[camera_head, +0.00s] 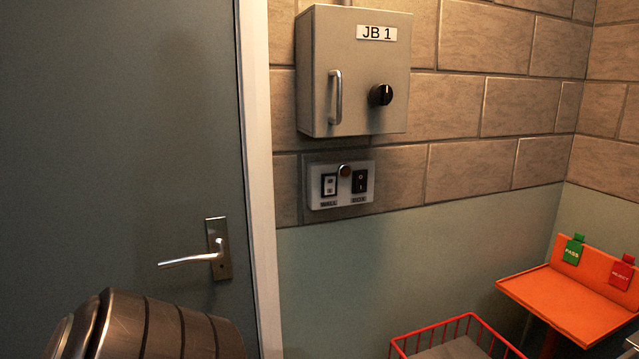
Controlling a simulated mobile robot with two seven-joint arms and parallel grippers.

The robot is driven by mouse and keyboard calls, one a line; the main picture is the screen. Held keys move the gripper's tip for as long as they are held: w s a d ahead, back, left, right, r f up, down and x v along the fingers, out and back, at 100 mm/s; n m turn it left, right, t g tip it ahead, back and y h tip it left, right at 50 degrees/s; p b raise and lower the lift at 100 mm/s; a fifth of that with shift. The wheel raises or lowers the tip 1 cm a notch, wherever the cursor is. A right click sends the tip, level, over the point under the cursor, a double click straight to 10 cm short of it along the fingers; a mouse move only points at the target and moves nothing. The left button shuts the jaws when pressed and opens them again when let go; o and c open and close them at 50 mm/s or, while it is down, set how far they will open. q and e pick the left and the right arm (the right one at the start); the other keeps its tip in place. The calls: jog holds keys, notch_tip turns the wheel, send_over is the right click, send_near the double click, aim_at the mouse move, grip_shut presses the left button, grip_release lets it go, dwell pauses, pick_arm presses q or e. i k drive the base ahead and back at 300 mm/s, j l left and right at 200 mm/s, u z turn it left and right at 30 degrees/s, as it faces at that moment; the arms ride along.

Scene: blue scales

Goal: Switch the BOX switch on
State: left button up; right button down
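The BOX switch (360,182) is a black rocker on the right half of a grey switch plate (342,198). The plate is fixed to the brick wall below a grey metal box marked JB 1 (353,70). The label under the rocker appears to read BOX. A paler switch in a black frame (329,185), with a label that appears to read WALL, is on the plate's left half. A small round reddish-brown light or button (345,170) sits between them. I cannot tell the rocker's position for certain. Neither gripper shows. A dark, rounded part at the bottom left appears to be my arm.
A grey door (120,130) with a lever handle (195,257) fills the left. The JB 1 box has a bar handle (335,97) and a black knob (380,95). A red wire basket (455,335) and an orange table (565,305) with green and red tags stand right.

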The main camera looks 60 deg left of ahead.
aim_at(361, 186)
jog(key=u, duration=1.9)
